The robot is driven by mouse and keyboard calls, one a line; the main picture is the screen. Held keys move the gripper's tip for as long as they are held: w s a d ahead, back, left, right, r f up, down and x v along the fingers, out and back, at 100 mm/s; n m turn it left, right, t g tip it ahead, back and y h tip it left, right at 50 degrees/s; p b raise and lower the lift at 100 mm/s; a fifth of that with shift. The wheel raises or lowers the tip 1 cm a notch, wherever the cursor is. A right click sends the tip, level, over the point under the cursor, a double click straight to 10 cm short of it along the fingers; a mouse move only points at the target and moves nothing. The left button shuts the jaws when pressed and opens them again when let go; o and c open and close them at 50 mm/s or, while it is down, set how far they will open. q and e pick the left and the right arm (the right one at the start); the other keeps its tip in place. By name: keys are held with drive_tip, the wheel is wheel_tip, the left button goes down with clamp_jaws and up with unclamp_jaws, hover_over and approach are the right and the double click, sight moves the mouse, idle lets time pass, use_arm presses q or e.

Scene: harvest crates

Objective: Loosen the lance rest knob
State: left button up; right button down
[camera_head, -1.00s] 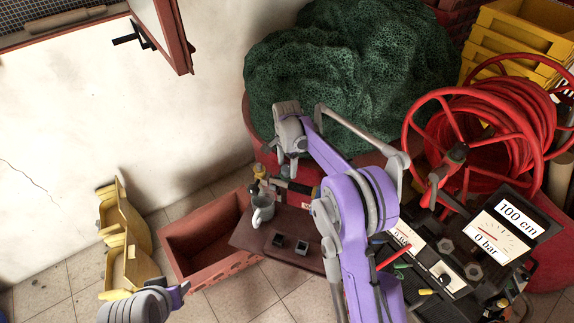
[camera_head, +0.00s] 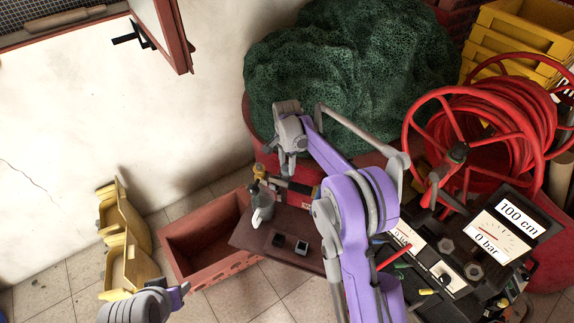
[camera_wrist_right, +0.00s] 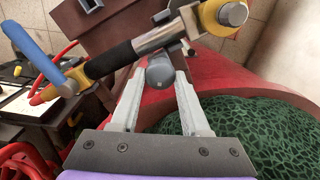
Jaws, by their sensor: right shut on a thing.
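In the right wrist view, a dark grey round knob (camera_wrist_right: 159,70) sits between the two fingertips of my right gripper (camera_wrist_right: 160,80), which is shut on it. Directly beyond the knob runs the lance (camera_wrist_right: 112,58), with a black grip, a bare metal stretch, a yellow collar and a blue handle. In the head view, my right gripper (camera_head: 288,170) reaches down to the lance (camera_head: 300,188) over the brown bench; the knob is hidden there. My left gripper (camera_head: 178,294) shows only in part at lower left, and its jaws cannot be made out.
A grey vessel (camera_head: 263,207) and two small dark blocks (camera_head: 278,239) (camera_head: 301,248) stand on the brown bench. A red crate (camera_head: 205,240) is left of it. A red hose reel (camera_head: 470,130), gauge panel (camera_head: 490,235) and green net heap (camera_head: 345,75) lie around my right arm.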

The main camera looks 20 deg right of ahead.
drive_tip(key=n+b, duration=0.1)
drive_tip(key=n, duration=0.7)
drive_tip(key=shift+n+b, duration=0.3)
drive_tip(key=shift+b, duration=0.05)
drive_tip(key=n, duration=0.4)
drive_tip(key=shift+a+b, duration=0.1)
drive_tip(key=shift+b, duration=0.2)
use_arm(q)
drive_tip(key=shift+s+f, duration=0.3)
drive_tip(key=shift+f, duration=0.6)
drive_tip(key=shift+s+f, duration=0.3)
drive_tip(key=shift+f, duration=0.6)
use_arm(e)
drive_tip(key=shift+n, duration=2.4)
drive_tip(key=shift+f, duration=0.1)
drive_tip(key=shift+c, duration=1.9)
unclamp_jaws()
